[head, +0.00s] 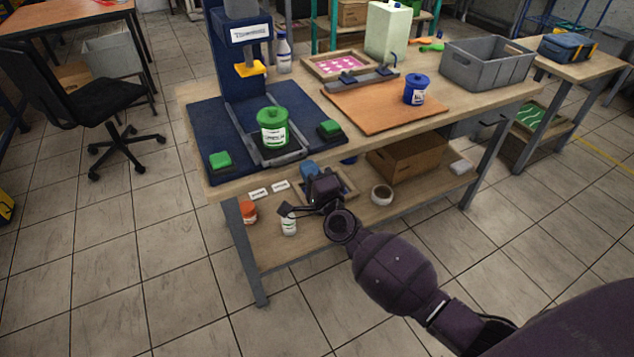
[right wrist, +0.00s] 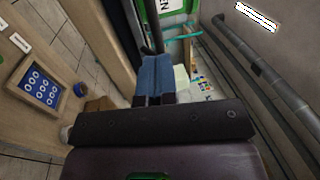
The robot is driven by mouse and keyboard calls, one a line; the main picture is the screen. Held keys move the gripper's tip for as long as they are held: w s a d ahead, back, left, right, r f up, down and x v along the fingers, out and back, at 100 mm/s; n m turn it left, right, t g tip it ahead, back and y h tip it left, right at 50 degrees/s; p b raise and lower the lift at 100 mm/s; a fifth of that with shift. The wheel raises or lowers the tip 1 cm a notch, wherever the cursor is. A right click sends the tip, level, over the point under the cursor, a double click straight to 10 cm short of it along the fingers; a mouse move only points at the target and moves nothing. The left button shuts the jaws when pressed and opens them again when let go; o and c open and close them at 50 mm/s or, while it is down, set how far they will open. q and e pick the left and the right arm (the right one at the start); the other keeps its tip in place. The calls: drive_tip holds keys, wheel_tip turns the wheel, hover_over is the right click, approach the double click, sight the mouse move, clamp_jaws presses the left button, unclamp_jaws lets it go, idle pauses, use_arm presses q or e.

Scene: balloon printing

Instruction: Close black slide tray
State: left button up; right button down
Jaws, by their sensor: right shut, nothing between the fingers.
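The black slide tray (head: 289,154), with a grey rim, lies on the blue base of the press (head: 241,60), toward the table's front edge. A green tin (head: 273,130) with a white label stands on it. My right gripper (head: 308,169) is just in front of the table edge, below and right of the tray, apart from it in the picture. Its blue fingers (right wrist: 155,78) are together and empty in the right wrist view. A green label with white lettering (right wrist: 170,6) shows beyond them, cut off at the top. My left gripper is not in view.
Green buttons (head: 220,160) (head: 330,128) flank the tray. An orange board (head: 370,112) with a blue tin (head: 416,90) lies to the right. The lower shelf holds a white bottle (head: 289,226), a cup (head: 382,194) and a cardboard box (head: 405,158). The front floor is clear.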

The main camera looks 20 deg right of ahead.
sight(300, 157)
drive_tip(key=shift+w+r, duration=0.1)
drive_tip(key=shift+w, duration=0.45)
drive_tip(key=shift+w, duration=0.1)
drive_tip(key=w+b, duration=0.1)
drive_tip(key=w, duration=0.2)
drive_tip(key=shift+w+a, duration=0.1)
drive_tip(key=shift+w, duration=0.35)
